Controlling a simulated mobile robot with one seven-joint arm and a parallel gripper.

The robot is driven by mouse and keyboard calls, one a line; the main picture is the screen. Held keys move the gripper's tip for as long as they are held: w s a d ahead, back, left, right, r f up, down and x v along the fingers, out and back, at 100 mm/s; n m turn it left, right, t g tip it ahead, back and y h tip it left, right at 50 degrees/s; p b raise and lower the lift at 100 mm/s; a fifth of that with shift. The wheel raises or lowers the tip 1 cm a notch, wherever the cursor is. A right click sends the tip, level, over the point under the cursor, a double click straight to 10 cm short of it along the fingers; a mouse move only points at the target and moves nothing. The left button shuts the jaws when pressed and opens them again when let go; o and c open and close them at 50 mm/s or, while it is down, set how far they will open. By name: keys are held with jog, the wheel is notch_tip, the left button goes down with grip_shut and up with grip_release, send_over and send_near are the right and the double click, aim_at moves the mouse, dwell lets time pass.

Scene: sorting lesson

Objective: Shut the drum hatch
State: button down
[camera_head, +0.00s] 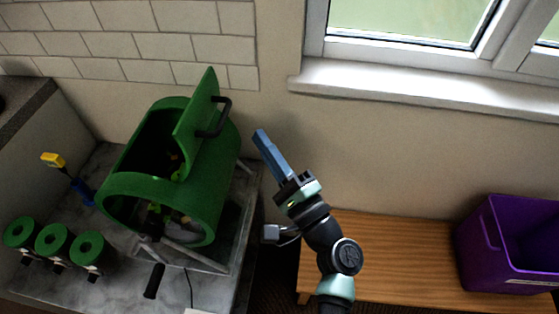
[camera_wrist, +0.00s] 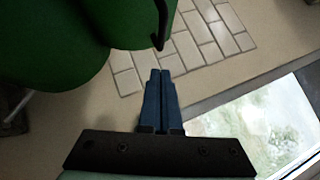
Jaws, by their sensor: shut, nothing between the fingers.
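The green drum (camera_head: 228,165) lies on a stand on the grey counter at the left in the head view. Its hatch (camera_head: 197,125) is a green panel standing up, open, with a black handle (camera_head: 222,118) on its right side. The drum's opening shows dark, with some small items inside. My gripper (camera_head: 261,134) is shut and empty, to the right of the drum and apart from it. In the wrist view, my gripper's blue fingers (camera_wrist: 160,75) are together, and the black handle (camera_wrist: 161,25) hangs just beyond their tips, beside a green surface (camera_wrist: 50,40).
Several green spools (camera_head: 53,243) stand at the counter's front left, near a yellow-topped blue item (camera_head: 54,160). A purple bin (camera_head: 490,245) sits on a wooden bench (camera_head: 400,260) at the right. A window sill (camera_head: 420,95) juts out behind.

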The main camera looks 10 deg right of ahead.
jog(key=shift+w+a+r+p, duration=0.25)
jog(key=shift+w+a+r, duration=0.1)
jog(key=shift+a, duration=0.3)
jog(key=shift+w+a+r+p, duration=0.2)
jog(key=shift+w+a+r, duration=0.15)
jog(key=shift+a, duration=0.3)
jog(key=shift+w+a+r+p, duration=0.25)
jog(key=shift+w+a+r, duration=0.1)
jog(key=shift+a, duration=0.3)
